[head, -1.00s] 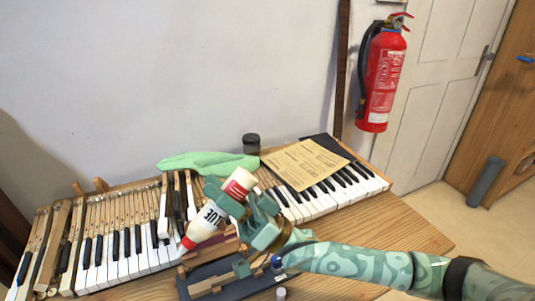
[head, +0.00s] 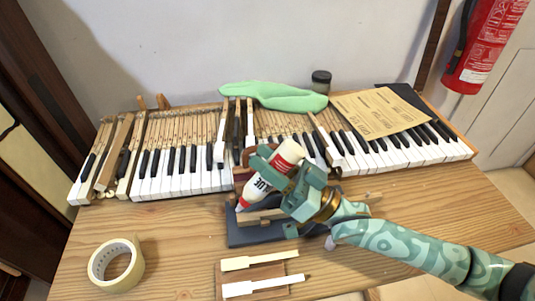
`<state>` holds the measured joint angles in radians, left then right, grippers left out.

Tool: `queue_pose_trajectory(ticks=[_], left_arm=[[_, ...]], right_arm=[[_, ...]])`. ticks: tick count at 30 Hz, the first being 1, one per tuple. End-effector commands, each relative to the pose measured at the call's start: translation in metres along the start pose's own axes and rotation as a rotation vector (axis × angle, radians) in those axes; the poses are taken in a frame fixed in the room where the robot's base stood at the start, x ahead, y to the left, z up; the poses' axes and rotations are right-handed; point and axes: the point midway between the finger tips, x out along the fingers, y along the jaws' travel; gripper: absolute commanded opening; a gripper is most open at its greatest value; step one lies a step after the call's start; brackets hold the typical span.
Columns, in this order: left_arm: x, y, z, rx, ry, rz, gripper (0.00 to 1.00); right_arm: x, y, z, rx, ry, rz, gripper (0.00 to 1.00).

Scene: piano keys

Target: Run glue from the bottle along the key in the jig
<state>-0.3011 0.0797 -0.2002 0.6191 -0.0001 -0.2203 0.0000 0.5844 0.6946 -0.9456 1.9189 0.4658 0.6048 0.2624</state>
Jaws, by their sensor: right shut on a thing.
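My right gripper (head: 290,178) is shut on the bottle's body. The jig (head: 248,238) is a dark blue block on the table below the bottle. A pale wooden key (head: 262,216) lies in it, partly hidden by the bottle and gripper. No glue line is visible. My left gripper is not in view.
The keyboard (head: 180,184) spans the table behind the jig, with some keys raised. A tape roll (head: 116,264) stands front left. A wooden board (head: 262,272) with white key pieces lies in front.

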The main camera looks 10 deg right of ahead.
Motion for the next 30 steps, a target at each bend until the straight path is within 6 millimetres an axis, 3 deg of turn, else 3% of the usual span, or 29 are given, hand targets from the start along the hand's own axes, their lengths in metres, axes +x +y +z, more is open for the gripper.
queue_pose_trajectory(ticks=[30], left_arm=[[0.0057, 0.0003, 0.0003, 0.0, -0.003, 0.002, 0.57]], right_arm=[[-0.0042, 0.0023, 0.0069, 0.001, 0.003, -0.001, 0.09]])
